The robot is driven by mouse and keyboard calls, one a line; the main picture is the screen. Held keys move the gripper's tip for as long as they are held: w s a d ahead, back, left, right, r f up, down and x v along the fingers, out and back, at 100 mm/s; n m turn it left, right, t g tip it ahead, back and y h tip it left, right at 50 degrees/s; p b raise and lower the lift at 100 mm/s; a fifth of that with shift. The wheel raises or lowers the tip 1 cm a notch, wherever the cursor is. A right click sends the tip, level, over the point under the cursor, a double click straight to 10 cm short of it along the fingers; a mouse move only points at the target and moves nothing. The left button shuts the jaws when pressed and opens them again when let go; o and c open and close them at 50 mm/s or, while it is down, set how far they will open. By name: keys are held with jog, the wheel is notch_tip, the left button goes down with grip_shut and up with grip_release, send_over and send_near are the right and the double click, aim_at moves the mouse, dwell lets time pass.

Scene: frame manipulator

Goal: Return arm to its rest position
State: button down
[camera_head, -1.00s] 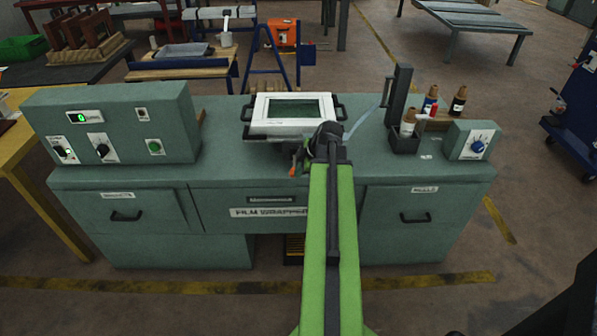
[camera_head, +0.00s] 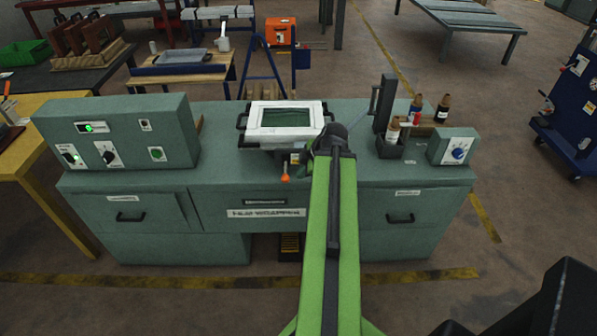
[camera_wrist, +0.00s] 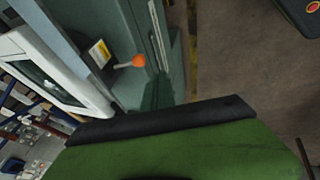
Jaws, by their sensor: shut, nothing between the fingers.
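My green arm (camera_head: 329,240) reaches forward from the bottom of the head view to the front of the teal machine bench (camera_head: 225,183). Its dark end joint (camera_head: 333,138) overlaps the right front corner of the white-framed unit (camera_head: 258,132). My gripper's fingers cannot be made out in either view; the arm end hides them in the head view. In the wrist view, a green and black part of my arm (camera_wrist: 190,150) fills the bottom. An orange-knobbed lever (camera_head: 285,178) is left of my arm's end; it also shows in the wrist view (camera_wrist: 138,61).
A control box (camera_head: 125,140) stands on the bench's left. Bottles (camera_head: 442,110), a black post (camera_head: 385,100) and a dial box (camera_head: 455,148) stand on its right. A yellow table (camera_head: 50,105) is at left, a blue cart (camera_head: 575,110) at right.

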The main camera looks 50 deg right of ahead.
jog(key=shift+w+a, duration=0.1)
jog(key=shift+w, duration=0.05)
jog(key=w+a+n+g+y, duration=0.1)
jog(key=w+a+n, duration=0.1)
jog(key=w+a, duration=0.5)
jog(key=w+a+n+y, duration=0.1)
jog(key=w+a+n, duration=0.15)
jog(key=a, duration=0.85)
jog(key=w+a+n+g, duration=0.1)
jog(key=w+a, duration=0.5)
jog(key=a, duration=0.3)
jog(key=s+a+f+m+g+h, duration=0.1)
jog(key=s+a+m, duration=0.1)
jog(key=a+m, duration=0.5)
jog(key=s+a+f+m+g+h, duration=0.1)
jog(key=s+a+m+g, duration=0.1)
jog(key=a+m, duration=0.5)
jog(key=shift+s+a+f+m+g, duration=0.25)
jog(key=shift+a+m+g, duration=0.1)
jog(key=shift+a, duration=0.75)
